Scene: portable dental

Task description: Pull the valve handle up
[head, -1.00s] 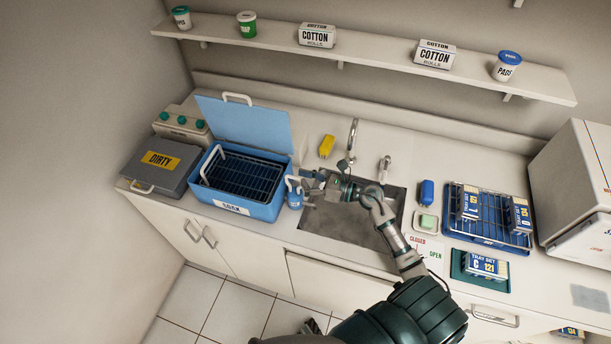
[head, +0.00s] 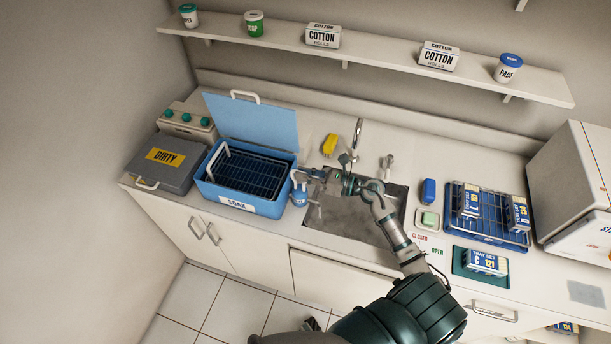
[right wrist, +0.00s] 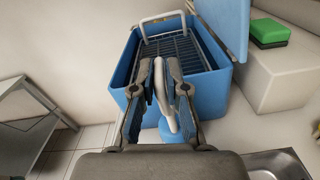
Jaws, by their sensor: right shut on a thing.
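My right gripper (head: 304,176) is at the right end of the blue tub (head: 217,195) labelled SOAK, beside the sink. In the right wrist view, the fingers of my right gripper (right wrist: 164,90) are closed around a pale grey curved handle (right wrist: 161,92), which I take for the valve handle. Below it a rounded blue part (right wrist: 178,132) shows, partly hidden by the fingers. In the head view this small blue part (head: 299,195) is beside the tub's front right corner. I cannot tell how it joins the tub. My left gripper is not in view.
The tub's lid (head: 252,122) stands open and a wire rack (head: 250,175) sits inside. The sink (head: 340,222) and faucet (head: 356,135) are close to my right forearm. A yellow block (head: 329,145) lies behind. A grey DIRTY box (head: 180,178) stands left of the tub.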

